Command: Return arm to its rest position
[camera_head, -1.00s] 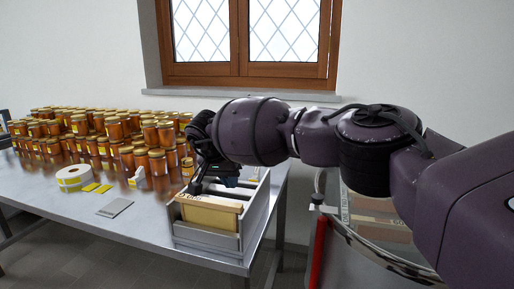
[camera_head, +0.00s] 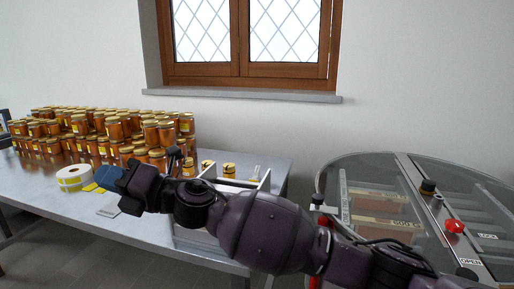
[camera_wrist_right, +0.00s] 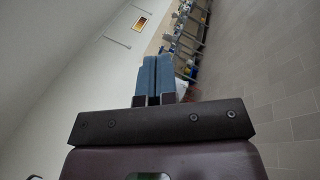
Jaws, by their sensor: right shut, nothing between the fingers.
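My right arm reaches in from the right across the lower middle of the head view. Its gripper (camera_head: 108,177) points left above the table, in front of the roll of labels and the yellow labels. The blue fingers (camera_wrist_right: 157,80) lie side by side in the right wrist view, shut with nothing between them. The wrist view is tilted and shows a wall, a tiled floor and distant furniture. My left gripper is not in view.
Many honey jars (camera_head: 125,130) stand on the metal table (camera_head: 60,205). A white label roll (camera_head: 72,176) lies near the gripper. A grey crate (camera_head: 264,181) is mostly hidden behind my arm. A clear-lidded machine (camera_head: 405,170) with a red button (camera_head: 454,226) stands at right.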

